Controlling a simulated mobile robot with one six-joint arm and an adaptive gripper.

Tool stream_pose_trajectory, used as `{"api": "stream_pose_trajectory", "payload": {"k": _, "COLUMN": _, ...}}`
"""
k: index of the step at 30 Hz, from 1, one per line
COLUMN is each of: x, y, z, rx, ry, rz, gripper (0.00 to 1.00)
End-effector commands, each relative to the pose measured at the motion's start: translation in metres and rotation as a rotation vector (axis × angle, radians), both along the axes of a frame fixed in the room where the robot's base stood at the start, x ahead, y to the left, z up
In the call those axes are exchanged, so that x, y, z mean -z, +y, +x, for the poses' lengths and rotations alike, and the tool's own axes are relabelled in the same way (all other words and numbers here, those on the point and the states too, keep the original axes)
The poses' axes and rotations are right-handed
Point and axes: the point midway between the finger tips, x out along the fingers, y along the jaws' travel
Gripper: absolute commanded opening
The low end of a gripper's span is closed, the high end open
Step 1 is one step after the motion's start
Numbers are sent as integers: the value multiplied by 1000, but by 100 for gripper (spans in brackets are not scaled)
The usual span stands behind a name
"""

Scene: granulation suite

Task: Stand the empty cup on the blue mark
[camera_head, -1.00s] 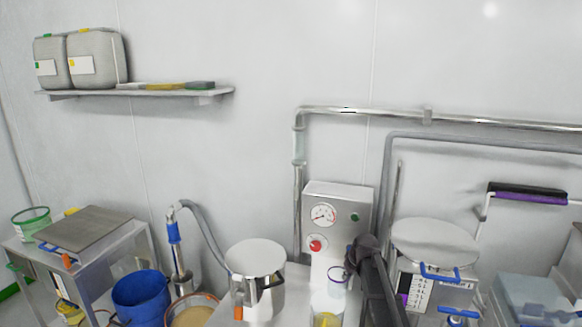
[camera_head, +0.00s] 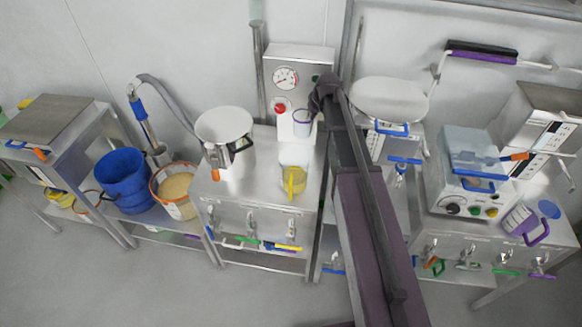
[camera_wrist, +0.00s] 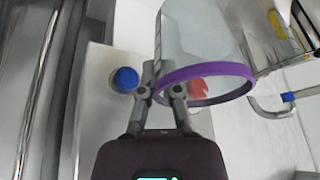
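The clear cup with a purple rim (camera_head: 303,122) stands out in front of the gauge panel in the head view. It fills the upper middle of the wrist view (camera_wrist: 205,35), rim towards me, and looks empty. My gripper (camera_wrist: 163,80) has its fingers at the cup's rim and looks closed on its wall; the contact is partly hidden. In the head view my gripper (camera_head: 318,95) is at the cup's right side. A blue disc (camera_head: 549,208), apparently the blue mark, lies on the right bench, far right of the cup.
A purple-handled jug (camera_head: 525,222) stands beside the blue disc. A device with a blue-handled lid (camera_head: 470,150) is left of them.

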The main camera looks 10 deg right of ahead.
Motion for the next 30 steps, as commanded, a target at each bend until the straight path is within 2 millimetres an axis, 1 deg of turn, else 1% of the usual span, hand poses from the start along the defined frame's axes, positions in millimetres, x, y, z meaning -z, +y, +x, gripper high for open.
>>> {"api": "stream_pose_trajectory", "payload": {"k": 1, "x": -18, "y": 0, "z": 0, "rx": 0, "ry": 0, "rz": 0, "gripper": 0}}
{"api": "stream_pose_trajectory", "payload": {"k": 6, "x": -43, "y": 0, "z": 0, "rx": 0, "ry": 0, "rz": 0, "gripper": 0}}
{"api": "stream_pose_trajectory", "payload": {"k": 10, "x": -56, "y": 0, "z": 0, "rx": 0, "ry": 0, "rz": 0, "gripper": 0}}
{"api": "stream_pose_trajectory", "payload": {"k": 16, "x": -64, "y": 0, "z": 0, "rx": 0, "ry": 0, "rz": 0, "gripper": 0}}
{"api": "stream_pose_trajectory", "payload": {"k": 30, "x": -63, "y": 0, "z": 0, "rx": 0, "ry": 0, "rz": 0, "gripper": 0}}
